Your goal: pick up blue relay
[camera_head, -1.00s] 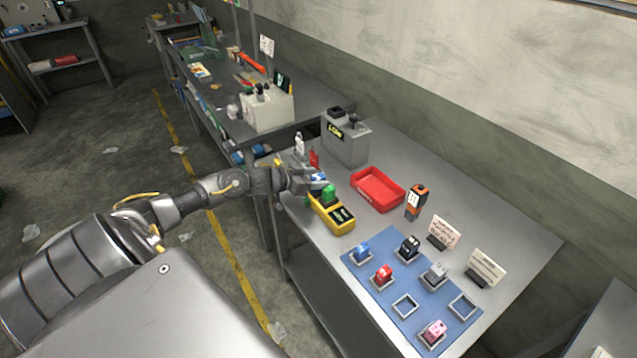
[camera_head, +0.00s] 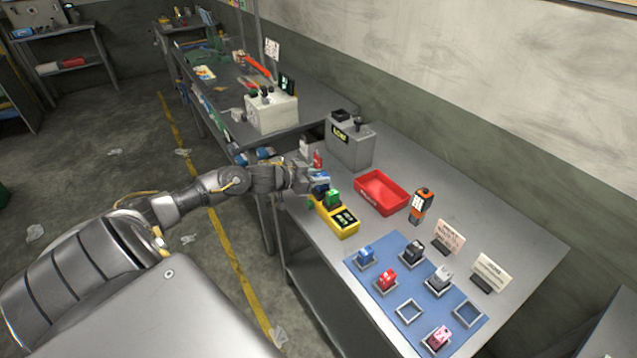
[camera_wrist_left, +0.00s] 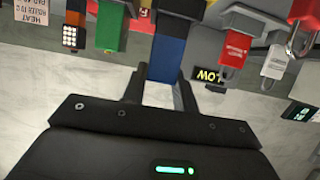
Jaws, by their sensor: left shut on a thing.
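A blue relay (camera_head: 321,187) is at the tip of my left gripper (camera_head: 315,179), over the far end of the yellow holder (camera_head: 347,231). In the left wrist view the blue relay (camera_wrist_left: 167,60) lies between the two fingers (camera_wrist_left: 160,88), which are shut on it. A green block (camera_head: 333,198) sits in the yellow holder, close beside the blue relay. I cannot tell whether the blue relay still touches the holder. Another blue block (camera_head: 366,254) stands on the blue mat (camera_head: 388,291). My right gripper is out of view.
A red tray (camera_head: 382,193) and an orange handheld device (camera_head: 420,206) are right of the holder. A grey box (camera_head: 349,146) stands behind, with red and white padlocks near my gripper. Red, black, grey and pink blocks stand on the mat, near two sign cards.

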